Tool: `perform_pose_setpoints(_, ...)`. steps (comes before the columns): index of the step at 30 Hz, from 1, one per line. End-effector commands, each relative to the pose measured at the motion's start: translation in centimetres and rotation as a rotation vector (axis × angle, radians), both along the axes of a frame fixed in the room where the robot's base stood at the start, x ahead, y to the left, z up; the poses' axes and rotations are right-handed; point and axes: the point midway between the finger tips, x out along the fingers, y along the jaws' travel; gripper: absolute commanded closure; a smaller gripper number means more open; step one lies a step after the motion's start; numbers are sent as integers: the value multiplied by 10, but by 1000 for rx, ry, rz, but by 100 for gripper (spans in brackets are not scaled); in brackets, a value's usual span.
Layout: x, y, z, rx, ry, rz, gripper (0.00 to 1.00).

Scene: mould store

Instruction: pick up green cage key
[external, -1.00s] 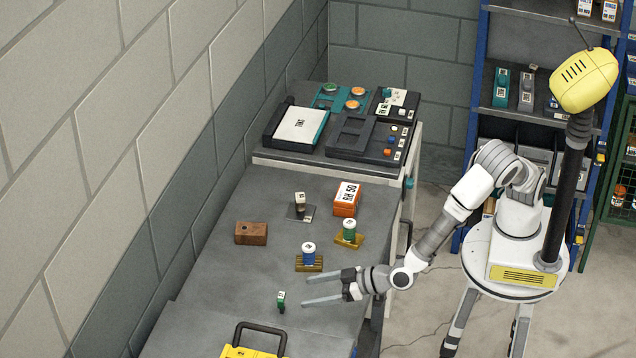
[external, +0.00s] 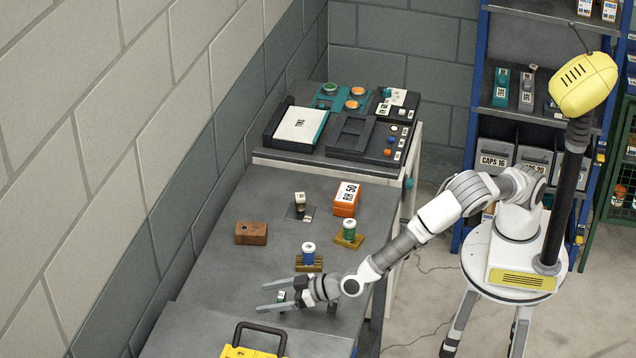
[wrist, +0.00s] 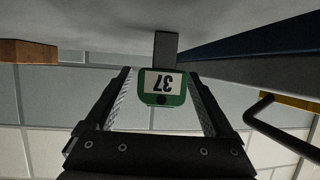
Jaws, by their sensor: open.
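The green cage key (external: 281,296) stands upright on the grey table near its front part. In the wrist view its green head (wrist: 163,98) carries a white label reading 37, upside down, and a grey stem (wrist: 165,49) joins it to the table surface. My gripper (external: 260,298) is open and low over the table, with its fingers reaching left on either side of the key. In the wrist view the key head sits between the two fingers (wrist: 163,80), with a gap visible on each side. No finger appears to touch it.
A yellow case (external: 246,352) with a black handle stands close in front of my gripper. A blue-and-white spool (external: 308,255) on a yellow base is just behind it.

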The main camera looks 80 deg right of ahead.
Motion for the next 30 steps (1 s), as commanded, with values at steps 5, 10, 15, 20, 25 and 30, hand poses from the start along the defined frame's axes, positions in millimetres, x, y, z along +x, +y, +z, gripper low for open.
perform_pose_setpoints(5,0,0,0,0,0,0,12)
perform_pose_setpoints(10,0,0,0,0,0,0,40)
perform_pose_setpoints(15,0,0,0,1,0,0,70)
perform_pose_setpoints(20,0,0,0,1,0,0,99)
perform_pose_setpoints(25,0,0,0,1,0,0,100)
perform_pose_setpoints(30,0,0,4,1,0,1,100)
